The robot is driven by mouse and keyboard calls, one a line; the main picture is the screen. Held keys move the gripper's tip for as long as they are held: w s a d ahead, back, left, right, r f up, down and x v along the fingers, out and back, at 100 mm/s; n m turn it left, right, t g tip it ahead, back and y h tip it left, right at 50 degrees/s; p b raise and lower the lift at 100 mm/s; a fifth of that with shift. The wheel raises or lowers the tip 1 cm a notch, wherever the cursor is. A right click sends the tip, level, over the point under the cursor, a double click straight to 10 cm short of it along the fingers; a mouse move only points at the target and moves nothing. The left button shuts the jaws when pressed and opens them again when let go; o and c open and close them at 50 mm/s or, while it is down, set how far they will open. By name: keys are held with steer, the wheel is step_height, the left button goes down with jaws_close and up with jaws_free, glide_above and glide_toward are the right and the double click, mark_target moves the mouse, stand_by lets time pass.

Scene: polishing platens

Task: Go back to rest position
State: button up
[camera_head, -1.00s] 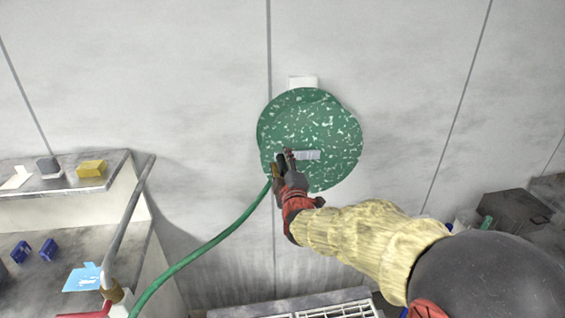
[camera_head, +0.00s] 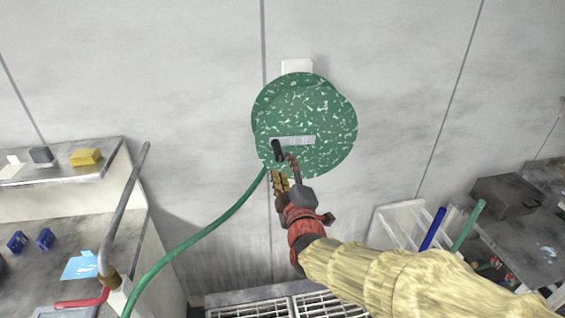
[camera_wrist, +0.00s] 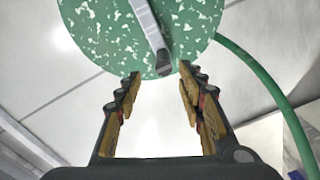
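My gripper (camera_head: 287,172) is open in the head view, just below a green speckled disc (camera_head: 325,115) on the wall. A pale bar with a black end (camera_head: 277,150) lies across the disc's lower part. The wrist view shows my gripper (camera_wrist: 158,85) with its two fingers apart and nothing between them. In that view the disc (camera_wrist: 95,30) and the bar's dark end (camera_wrist: 163,60) are beyond the fingertips, apart from them.
A green hose (camera_head: 205,238) runs from the disc down to the left. At left are shelves with a yellow block (camera_head: 85,157) and a grey pipe (camera_head: 125,205). At right are a dark box (camera_head: 508,196) and upright blue (camera_head: 433,228) and green rods (camera_head: 468,225). A grate (camera_head: 325,305) lies below.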

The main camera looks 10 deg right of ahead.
steer(key=shift+s, duration=0.2)
steer(key=shift+f, duration=0.1)
steer(key=s+a+f+m+g+y, duration=0.25)
steer(key=s+f+m+g, duration=0.6)
steer(key=f, duration=0.65)
steer(key=s+d+r+m+g, duration=0.1)
steer(key=s+d+r, duration=0.1)
steer(key=s, duration=0.5)
steer(key=s+d+r+m+g+h, duration=0.1)
steer(key=s+d+r+m, duration=0.1)
steer(key=s, duration=0.6)
steer(key=s+d+r+m+g+h, duration=0.1)
steer(key=s+d+r+g, duration=0.1)
steer(key=s+d+r, duration=0.2)
steer(key=s, duration=0.3)
steer(key=shift+s+d+r, duration=0.15)
steer(key=shift+d+r, duration=0.1)
steer(key=shift+d, duration=0.15)
steer(key=shift+m+h, duration=0.25)
